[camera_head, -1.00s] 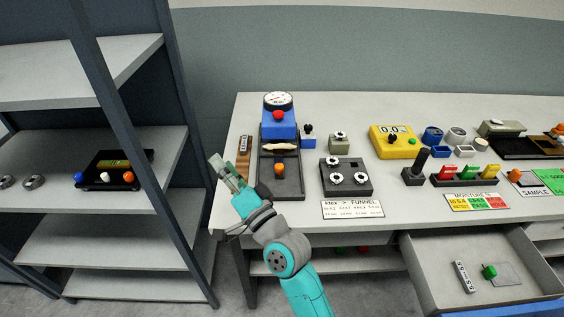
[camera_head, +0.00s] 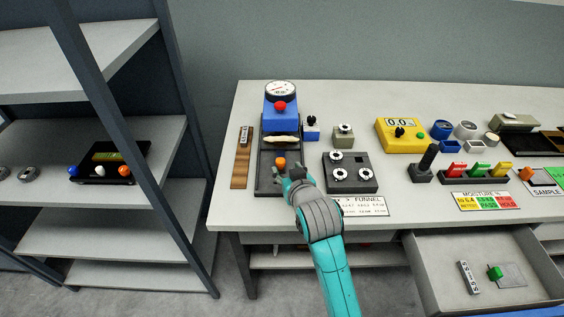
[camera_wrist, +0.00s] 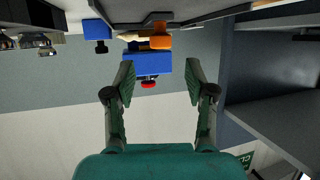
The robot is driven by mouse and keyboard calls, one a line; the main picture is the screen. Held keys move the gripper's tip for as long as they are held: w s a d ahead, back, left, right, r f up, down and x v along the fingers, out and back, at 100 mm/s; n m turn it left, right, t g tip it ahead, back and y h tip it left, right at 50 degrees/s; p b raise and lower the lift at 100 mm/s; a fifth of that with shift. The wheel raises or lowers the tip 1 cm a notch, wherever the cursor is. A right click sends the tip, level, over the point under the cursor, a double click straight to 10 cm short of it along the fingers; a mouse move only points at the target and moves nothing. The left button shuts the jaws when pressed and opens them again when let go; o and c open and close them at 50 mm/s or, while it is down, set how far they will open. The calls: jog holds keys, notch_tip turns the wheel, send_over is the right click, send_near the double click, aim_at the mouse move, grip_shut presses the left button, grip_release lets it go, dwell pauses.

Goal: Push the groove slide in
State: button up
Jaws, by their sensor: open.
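A blue gauge device (camera_head: 280,119) with a red knob (camera_head: 280,105) stands on a dark grey channel at the bench's left. The groove slide seems to be the dark plate (camera_head: 266,161) in this channel, bearing an orange knob (camera_head: 281,162). A pale fibre strip (camera_head: 281,141) lies across just behind the knob. My gripper (camera_head: 288,180) is open and empty at the channel's front end, just in front of the orange knob in the picture. In the wrist view, which is upside down, the orange knob (camera_wrist: 161,41) and blue device (camera_wrist: 146,64) appear between and beyond the fingers (camera_wrist: 160,70). Contact is not visible.
A brown strip (camera_head: 241,165) lies left of the channel. A dark block with several white knobs (camera_head: 363,186) and a label card (camera_head: 361,206) sit close on the right. A shelf rack (camera_head: 171,130) stands left. A drawer (camera_head: 443,287) is open at lower right.

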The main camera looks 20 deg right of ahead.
aim_at(281, 162)
jog(key=x, duration=0.6)
jog(key=shift+w+f, duration=0.1)
jog(key=shift+w, duration=0.1)
grip_shut()
